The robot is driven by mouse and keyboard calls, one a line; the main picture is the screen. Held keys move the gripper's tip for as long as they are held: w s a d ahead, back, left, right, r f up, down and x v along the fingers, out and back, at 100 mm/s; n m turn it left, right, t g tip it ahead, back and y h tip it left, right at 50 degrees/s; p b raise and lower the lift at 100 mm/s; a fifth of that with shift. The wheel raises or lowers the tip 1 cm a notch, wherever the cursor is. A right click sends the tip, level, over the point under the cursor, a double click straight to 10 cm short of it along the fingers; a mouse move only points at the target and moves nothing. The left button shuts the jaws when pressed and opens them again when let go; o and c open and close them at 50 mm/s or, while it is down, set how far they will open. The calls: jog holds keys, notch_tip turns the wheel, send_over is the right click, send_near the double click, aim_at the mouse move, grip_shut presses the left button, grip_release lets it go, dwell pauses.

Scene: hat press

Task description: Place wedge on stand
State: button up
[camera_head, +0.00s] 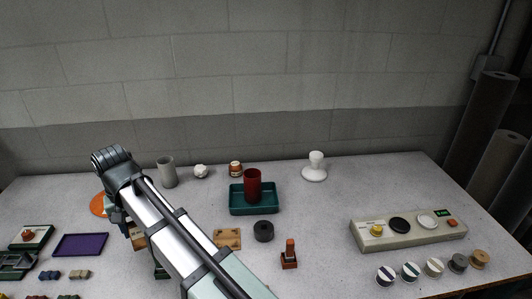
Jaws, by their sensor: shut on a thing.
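My gripper (119,216) points down at the left of the table, partly hidden by my own arm. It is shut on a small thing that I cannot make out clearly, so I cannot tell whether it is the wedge. A brown wooden piece (138,239) shows just below and right of the gripper, partly covered by my arm. I cannot tell whether they touch. A white pedestal stand (315,167) stands upright at the back, right of centre. A small brown base with an upright peg (289,258) stands at the front centre. I cannot tell which is the task's stand.
An orange disc (98,206) and a purple tray (80,246) lie at the left. A teal tray (236,208) holds a red cup (253,183). A grey cup (167,172) is behind. A control panel (408,230) sits at the right. The back right is clear.

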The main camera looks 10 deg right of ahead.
jog(key=w+d+r+m, duration=0.1)
jog(key=w+d+m, duration=0.1)
jog(key=w+d, duration=0.7)
jog(key=w+d+r+m, duration=0.2)
jog(key=w+d, duration=0.2)
jog(key=d, duration=0.9)
jog(key=w+d+r+m, duration=0.1)
jog(key=w+d+m, duration=0.15)
jog(key=d, duration=0.95)
jog(key=w+d+m, duration=0.2)
jog(key=w+d, duration=0.1)
jog(key=d, duration=0.9)
jog(key=w+d+r+m, duration=0.2)
jog(key=w+d+m, duration=0.3)
jog(key=w+d, duration=0.2)
jog(key=w+d+r+m, duration=0.3)
jog(key=w+d+m, duration=0.2)
jog(key=w+d, duration=0.25)
jog(key=shift+w+d+f+m, duration=0.1)
jog(key=shift+w+f+m, duration=0.15)
jog(key=shift+f+m, duration=0.9)
jog(key=shift+w+a+f+m, duration=0.1)
jog(key=shift+w+f+m, duration=0.15)
jog(key=shift+f, duration=1.85)
jog(key=shift+w+d+f+m, duration=0.1)
jog(key=shift+w+f+m, duration=0.15)
jog(key=shift+f+m, duration=0.9)
jog(key=shift+f+n, duration=0.5)
jog(key=shift+f, duration=0.05)
